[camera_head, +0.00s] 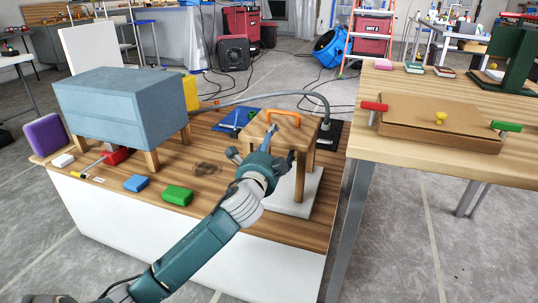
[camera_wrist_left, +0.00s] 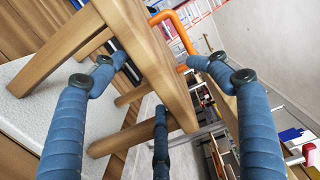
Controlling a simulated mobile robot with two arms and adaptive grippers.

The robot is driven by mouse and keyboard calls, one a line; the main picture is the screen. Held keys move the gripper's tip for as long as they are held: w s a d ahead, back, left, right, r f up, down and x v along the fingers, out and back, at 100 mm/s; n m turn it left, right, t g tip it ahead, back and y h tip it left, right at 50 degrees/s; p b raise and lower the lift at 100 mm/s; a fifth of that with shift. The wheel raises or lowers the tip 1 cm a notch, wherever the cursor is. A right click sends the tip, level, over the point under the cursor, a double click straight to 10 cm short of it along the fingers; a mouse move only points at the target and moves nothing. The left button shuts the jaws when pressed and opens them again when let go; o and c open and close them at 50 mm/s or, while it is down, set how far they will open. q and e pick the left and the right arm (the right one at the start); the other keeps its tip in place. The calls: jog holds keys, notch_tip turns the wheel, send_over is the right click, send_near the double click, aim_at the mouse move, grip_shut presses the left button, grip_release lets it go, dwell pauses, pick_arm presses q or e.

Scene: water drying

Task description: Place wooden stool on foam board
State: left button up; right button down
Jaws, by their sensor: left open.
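The wooden stool (camera_head: 285,126) has a square seat with an orange handle (camera_head: 283,112) on top. It looks upright, with its near leg on the white foam board (camera_head: 299,205). The far legs' contact is mostly hidden. My left gripper (camera_head: 265,152) is open at the stool's near left side, just below the seat. In the left wrist view, the stool (camera_wrist_left: 150,50) passes between the spread blue fingers of my left gripper (camera_wrist_left: 155,75). The handle also shows there (camera_wrist_left: 180,32), as does the board (camera_wrist_left: 28,112). The right gripper is out of view.
A blue-grey cabinet on wooden legs (camera_head: 125,103) stands left on the low platform. A green block (camera_head: 178,195) and a blue block (camera_head: 136,183) lie before it. A higher wooden table (camera_head: 450,165) with a brown board is close on the right. A grey hose runs behind the stool.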

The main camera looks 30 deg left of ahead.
pick_arm(q)
jog(key=p+v, duration=0.2)
jog(key=v, duration=0.8)
jog(key=s+d+f+n+h, duration=0.25)
jog(key=d+h, duration=0.25)
jog(key=d, duration=0.6)
jog(key=s+d+r+n+t+h, duration=0.5)
jog(key=s+d+r+n, duration=0.4)
jog(key=d, duration=0.4)
jog(key=shift+s+d+r+h, duration=0.3)
jog(key=shift+s+r+h, duration=0.25)
jog(key=shift+r, duration=0.4)
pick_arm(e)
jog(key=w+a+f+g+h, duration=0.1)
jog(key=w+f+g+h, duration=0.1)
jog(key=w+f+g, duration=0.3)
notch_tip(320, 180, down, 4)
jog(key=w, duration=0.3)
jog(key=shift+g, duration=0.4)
